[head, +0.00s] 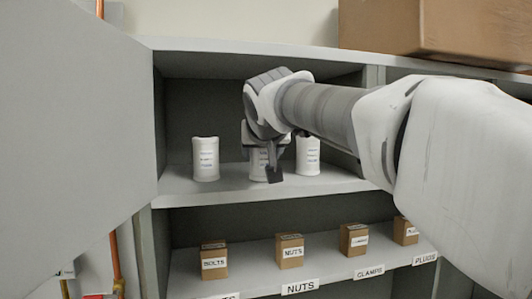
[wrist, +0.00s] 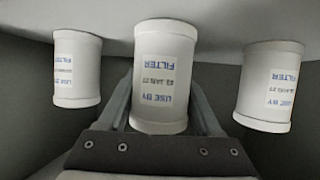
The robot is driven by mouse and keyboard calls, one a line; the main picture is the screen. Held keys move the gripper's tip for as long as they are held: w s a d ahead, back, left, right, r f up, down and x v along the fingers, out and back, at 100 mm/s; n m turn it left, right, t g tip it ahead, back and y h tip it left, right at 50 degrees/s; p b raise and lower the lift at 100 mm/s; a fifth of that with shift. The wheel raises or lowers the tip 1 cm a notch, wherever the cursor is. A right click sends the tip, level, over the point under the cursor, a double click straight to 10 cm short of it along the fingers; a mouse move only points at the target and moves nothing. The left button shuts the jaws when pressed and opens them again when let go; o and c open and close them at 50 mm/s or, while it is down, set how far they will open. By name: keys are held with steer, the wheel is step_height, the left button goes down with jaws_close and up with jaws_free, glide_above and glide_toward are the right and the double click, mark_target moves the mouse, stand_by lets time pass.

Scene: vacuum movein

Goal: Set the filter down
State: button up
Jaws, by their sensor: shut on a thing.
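My gripper (head: 266,150) reaches into the upper shelf of the cabinet and is shut on a white cylindrical filter (wrist: 163,75). In the wrist view the fingers lie on either side of it, and its "FILTER / USE BY" label appears upside down. In the head view the held filter (head: 258,168) is partly hidden by my gripper. It looks upright, with its base at or very close to the shelf board (head: 225,189); I cannot tell if it touches. A similar filter stands to its left (head: 206,158) and another to its right (head: 307,157), both apart from it.
An open grey cabinet door (head: 75,110) stands at the left. The lower shelf holds small brown boxes, including bolts (head: 214,261) and nuts (head: 290,251). A large cardboard box (head: 440,28) sits on top of the cabinet. The shelf front is bare.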

steer(key=o, duration=1.5)
steer(key=shift+r+p, duration=0.15)
steer(key=shift+p, duration=0.15)
steer(key=shift+s+r+b, duration=0.1)
steer(key=shift+s+b, duration=0.25)
steer(key=b+v, duration=0.2)
steer(key=v, duration=0.9)
steer(key=shift+s, duration=0.1)
